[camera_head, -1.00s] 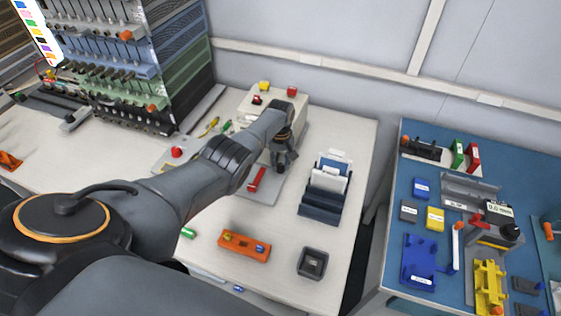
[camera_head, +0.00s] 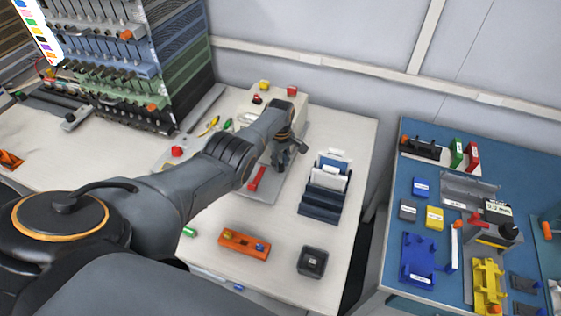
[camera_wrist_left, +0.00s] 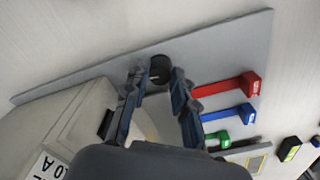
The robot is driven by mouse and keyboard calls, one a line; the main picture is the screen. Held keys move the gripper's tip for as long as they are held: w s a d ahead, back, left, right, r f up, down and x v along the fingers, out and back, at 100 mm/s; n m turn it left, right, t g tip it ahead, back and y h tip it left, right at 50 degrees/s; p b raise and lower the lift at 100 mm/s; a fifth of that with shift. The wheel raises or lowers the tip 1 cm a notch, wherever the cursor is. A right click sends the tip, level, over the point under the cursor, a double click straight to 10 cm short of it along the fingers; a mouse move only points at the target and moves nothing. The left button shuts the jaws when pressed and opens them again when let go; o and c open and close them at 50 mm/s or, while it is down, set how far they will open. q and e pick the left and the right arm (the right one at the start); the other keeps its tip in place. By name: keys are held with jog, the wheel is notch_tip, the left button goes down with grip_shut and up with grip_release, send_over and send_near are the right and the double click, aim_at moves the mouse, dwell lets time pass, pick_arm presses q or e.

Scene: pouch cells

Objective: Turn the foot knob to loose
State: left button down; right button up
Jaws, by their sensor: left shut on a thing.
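The black round foot knob (camera_wrist_left: 160,70) stands on a grey plate (camera_wrist_left: 225,48) in the left wrist view. My left gripper (camera_wrist_left: 159,75) has its fingertips on either side of the knob and is shut on it. A light mark shows on the knob's face, but I cannot read its setting. In the head view my left gripper (camera_head: 281,163) is low over the plate's far right part, beside the pale machine box, and hides the knob. My right gripper is not in view.
Beside the knob lie a red lever (camera_wrist_left: 225,87), a blue lever (camera_wrist_left: 228,115) and a green one (camera_wrist_left: 217,137). A dark rack (camera_head: 320,205) stands right of the plate. An orange block (camera_head: 244,244) and a black tray (camera_head: 312,262) lie nearer.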

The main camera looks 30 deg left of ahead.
aim_at(281, 164)
pick_arm(q)
jog(key=c, duration=1.1)
grip_release()
notch_tip(281, 164, up, 12)
jog(key=shift+r, duration=0.1)
